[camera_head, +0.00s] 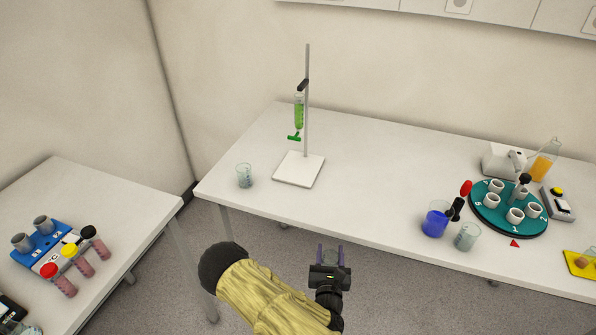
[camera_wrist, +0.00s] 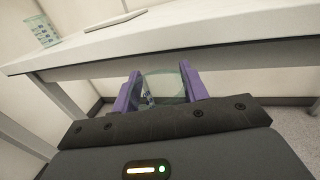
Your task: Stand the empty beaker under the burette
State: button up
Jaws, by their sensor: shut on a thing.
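My gripper (camera_head: 333,252) is in front of the bench's front edge, over the floor. In the wrist view its purple fingers (camera_wrist: 161,90) are shut on a clear glass beaker (camera_wrist: 165,84), which looks empty. The burette (camera_head: 299,112) holds green liquid and has a green tap; it is clamped to an upright rod above a white base plate (camera_head: 299,169) at the bench's left part. The plate's top is bare. It also shows at the top of the wrist view (camera_wrist: 115,21).
Another beaker (camera_head: 244,176) stands left of the plate on the bench (camera_head: 375,165). To the right are a blue-filled beaker (camera_head: 434,222), a clear beaker (camera_head: 467,237) and a teal carousel (camera_head: 490,215) with cups. The bench right of the plate is clear.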

jog(key=s+a+r+m+g+h+b, duration=0.1)
jog(key=s+a+r+m+h, duration=0.1)
jog(key=s+a+r, duration=0.4)
jog(key=s+a+r+m+g+h+b, duration=0.1)
jog(key=s+a+r+m+h, duration=0.2)
jog(key=a+r, duration=0.6)
jog(key=s+a+h, duration=0.2)
jog(key=s, duration=0.1)
jog(key=shift+r+g+b, duration=0.3)
jog(key=shift+b, duration=0.1)
